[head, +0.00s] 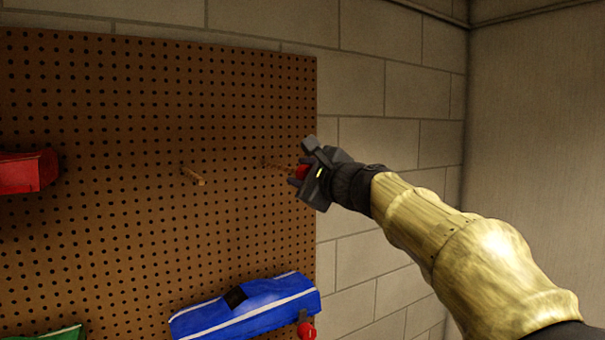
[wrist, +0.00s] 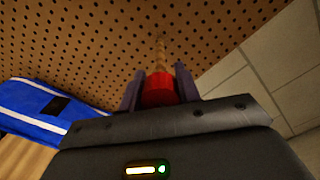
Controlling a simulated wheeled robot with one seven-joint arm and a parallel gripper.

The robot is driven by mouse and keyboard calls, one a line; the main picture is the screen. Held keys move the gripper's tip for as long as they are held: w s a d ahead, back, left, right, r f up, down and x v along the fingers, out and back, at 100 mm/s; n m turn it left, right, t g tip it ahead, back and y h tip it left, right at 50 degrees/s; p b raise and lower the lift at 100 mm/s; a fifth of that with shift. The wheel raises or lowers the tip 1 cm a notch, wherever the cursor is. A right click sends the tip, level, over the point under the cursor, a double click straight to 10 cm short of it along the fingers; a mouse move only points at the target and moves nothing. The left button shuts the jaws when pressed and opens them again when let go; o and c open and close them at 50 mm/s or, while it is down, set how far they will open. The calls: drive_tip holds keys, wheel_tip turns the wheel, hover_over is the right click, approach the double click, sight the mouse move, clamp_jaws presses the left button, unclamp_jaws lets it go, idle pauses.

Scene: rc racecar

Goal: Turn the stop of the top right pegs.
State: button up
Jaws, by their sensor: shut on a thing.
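A brown pegboard (head: 120,130) fills the left and middle of the head view. Two wooden pegs stick out of it at the upper right. The left peg (head: 194,176) is bare. The right peg (head: 278,167) carries a red stop at its outer end, and my gripper (head: 303,172) is shut on that stop. In the wrist view the red stop (wrist: 158,90) sits between my two fingers, with the peg (wrist: 160,52) running from it to the board. My gripper partly hides the stop in the head view.
A blue car body (head: 245,308) with white stripes hangs below, with another red stop (head: 306,330) beside it. A red part (head: 28,171) is at the left, a green part (head: 50,333) at the bottom left. A block wall (head: 400,90) lies right of the board.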

drive_tip(key=shift+f+n+b, duration=0.1)
drive_tip(key=shift+n+b, duration=0.2)
drive_tip(key=n+b, duration=0.2)
drive_tip(key=n, duration=0.1)
drive_tip(key=shift+f+b, duration=0.2)
drive_tip(key=shift+b, duration=0.15)
drive_tip(key=n+b, duration=0.3)
drive_tip(key=n, duration=0.2)
drive_tip(key=shift+f+n+b, duration=0.1)
drive_tip(key=shift+n+b, duration=0.2)
drive_tip(key=n+b, duration=0.2)
drive_tip(key=n, duration=0.2)
drive_tip(key=n+b, duration=0.2)
drive_tip(key=n, duration=0.2)
drive_tip(key=shift+w+f+n, duration=0.1)
drive_tip(key=shift+n, duration=0.3)
drive_tip(key=o, duration=1)
